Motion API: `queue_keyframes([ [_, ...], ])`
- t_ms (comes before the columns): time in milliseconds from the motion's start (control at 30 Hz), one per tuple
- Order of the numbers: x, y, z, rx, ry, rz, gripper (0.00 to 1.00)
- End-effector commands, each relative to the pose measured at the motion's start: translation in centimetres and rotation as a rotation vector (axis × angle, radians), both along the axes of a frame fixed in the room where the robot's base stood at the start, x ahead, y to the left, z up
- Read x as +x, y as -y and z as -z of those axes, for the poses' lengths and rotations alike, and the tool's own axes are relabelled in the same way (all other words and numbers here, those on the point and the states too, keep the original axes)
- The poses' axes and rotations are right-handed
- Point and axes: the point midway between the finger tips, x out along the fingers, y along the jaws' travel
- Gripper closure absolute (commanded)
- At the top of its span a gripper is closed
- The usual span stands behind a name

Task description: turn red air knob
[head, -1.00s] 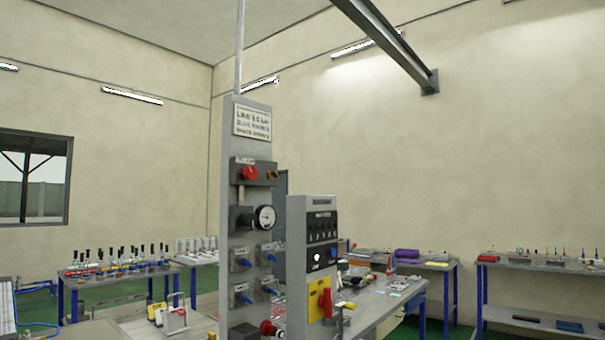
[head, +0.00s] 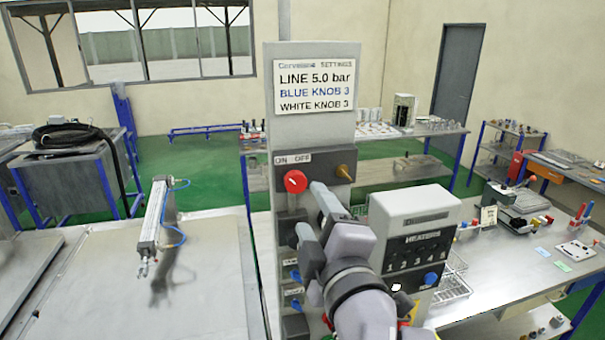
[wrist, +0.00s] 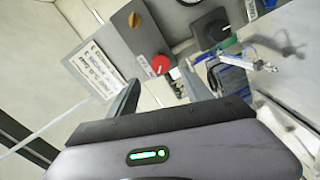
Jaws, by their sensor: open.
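The red air knob (head: 295,181) is a round red disc with a white pointer mark. It is on the dark valve block under the ON OFF label (head: 293,158), on the tall grey panel (head: 312,130). In the wrist view the red knob (wrist: 160,63) shows just beyond and between the fingertips. My gripper (wrist: 157,86) is open and empty, its two fingers apart. In the head view my gripper (head: 322,196) is just right of the knob. It appears apart from the knob, though the exact gap is unclear. My arm hides part of the panel's lower fittings.
A sign (head: 314,86) reads LINE 5.0 bar, BLUE KNOB 3, WHITE KNOB 3. Blue knobs (head: 295,276) sit lower on the panel. The grey HEATERS box (head: 415,222) stands close on the right.

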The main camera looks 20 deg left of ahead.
Motion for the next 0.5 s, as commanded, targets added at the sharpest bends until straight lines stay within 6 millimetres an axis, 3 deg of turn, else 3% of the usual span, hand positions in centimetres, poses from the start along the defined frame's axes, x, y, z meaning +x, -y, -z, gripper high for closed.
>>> queue_keyframes([
  [200, 5.4, -3.3, 0.0, 0.000, -0.004, 0.001, 0.42],
  [333, 7.3, -4.4, 0.0, 0.002, -0.001, 0.001, 0.42],
  [500, 8.3, -5.1, 0.1, 0.002, -0.003, 0.001, 0.42],
])
